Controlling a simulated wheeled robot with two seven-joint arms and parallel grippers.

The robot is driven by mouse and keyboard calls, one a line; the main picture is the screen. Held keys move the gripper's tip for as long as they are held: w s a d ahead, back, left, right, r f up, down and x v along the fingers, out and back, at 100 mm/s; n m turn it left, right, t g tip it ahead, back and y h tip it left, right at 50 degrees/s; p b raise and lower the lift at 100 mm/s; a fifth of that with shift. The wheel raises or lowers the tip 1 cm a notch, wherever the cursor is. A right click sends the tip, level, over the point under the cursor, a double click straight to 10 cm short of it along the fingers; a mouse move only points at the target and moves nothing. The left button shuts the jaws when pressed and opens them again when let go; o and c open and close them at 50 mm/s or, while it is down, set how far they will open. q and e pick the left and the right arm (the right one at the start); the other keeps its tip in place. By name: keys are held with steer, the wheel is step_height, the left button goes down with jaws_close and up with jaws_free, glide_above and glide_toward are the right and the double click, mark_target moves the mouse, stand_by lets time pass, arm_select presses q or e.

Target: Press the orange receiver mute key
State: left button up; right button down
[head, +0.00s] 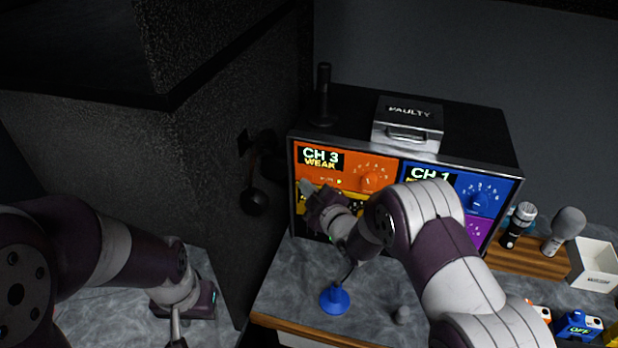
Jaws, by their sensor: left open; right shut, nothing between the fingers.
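The orange receiver (345,164) is the upper left unit of the rack, with a display reading CH 3 WEAK (320,158) and an orange knob (370,181). Small lettering and a small light show low on its panel. I cannot make out the mute key, and my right gripper covers part of that area. My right gripper (306,187) is shut and empty, its tips at the lower left of the orange panel. I cannot tell whether they touch it. My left gripper (178,330) is open at the lower left, away from the rack.
Blue (480,201), yellow and purple (474,231) units share the rack. A FAULTY box (408,122) and a black antenna (324,95) stand on top. A blue-based item (334,299) is on the counter. Microphones (518,224) stand right. A dark wall (215,180) is left.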

stand_by(0.4)
steer(key=shift+w+d+b, duration=0.15)
steer(key=shift+w+b, duration=0.3)
stand_by(0.3)
steer(key=shift+s, duration=0.5)
steer(key=s+a, duration=0.2)
steer(key=s, duration=0.3)
steer(key=shift+s, duration=0.35)
